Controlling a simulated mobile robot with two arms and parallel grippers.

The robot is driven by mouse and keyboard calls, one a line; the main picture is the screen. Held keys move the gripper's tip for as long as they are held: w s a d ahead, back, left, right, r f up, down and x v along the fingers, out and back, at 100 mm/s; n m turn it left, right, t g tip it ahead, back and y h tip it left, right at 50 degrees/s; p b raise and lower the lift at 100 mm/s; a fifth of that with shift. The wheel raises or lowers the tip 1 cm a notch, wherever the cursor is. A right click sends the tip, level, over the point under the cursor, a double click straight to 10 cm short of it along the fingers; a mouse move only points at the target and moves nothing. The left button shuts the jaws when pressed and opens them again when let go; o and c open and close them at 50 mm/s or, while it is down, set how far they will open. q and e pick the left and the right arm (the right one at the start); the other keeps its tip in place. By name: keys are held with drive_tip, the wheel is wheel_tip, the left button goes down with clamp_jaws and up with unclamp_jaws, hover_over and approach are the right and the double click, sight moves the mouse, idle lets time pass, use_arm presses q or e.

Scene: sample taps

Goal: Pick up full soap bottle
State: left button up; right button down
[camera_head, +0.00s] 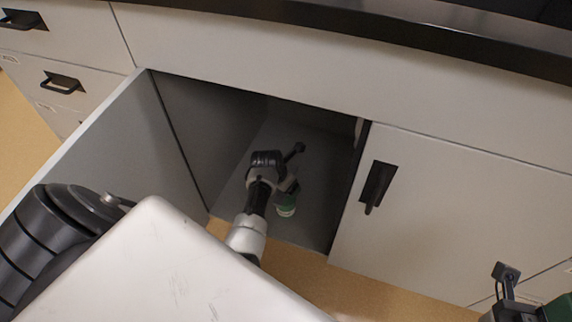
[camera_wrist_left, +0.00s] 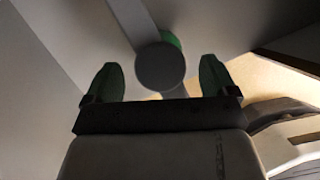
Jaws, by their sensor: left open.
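The soap bottle (camera_head: 286,209), small with green on its side, stands on the floor of the open cabinet. In the left wrist view its round grey top (camera_wrist_left: 160,68) shows, with a sliver of green behind it. My left gripper (camera_head: 289,187) is inside the cabinet, just above the bottle and partly hiding it. In the left wrist view its green fingers (camera_wrist_left: 160,80) are spread, with the round top between and slightly ahead of them. I cannot tell whether they touch it. My right gripper (camera_head: 557,308) is cut off at the lower right corner; its fingers are unclear. The bottle's fill level cannot be seen.
The open cabinet door (camera_head: 100,135) stands out on the left. A closed door (camera_head: 415,215) with a black handle bounds the opening on the right. The black counter edge (camera_head: 400,40) runs above. The cabinet floor (camera_head: 315,160) around the bottle looks clear.

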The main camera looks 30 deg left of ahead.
use_arm(q)
drive_tip(key=shift+x, duration=0.9)
drive_tip(key=shift+r, duration=0.1)
drive_tip(key=shift+c, duration=0.2)
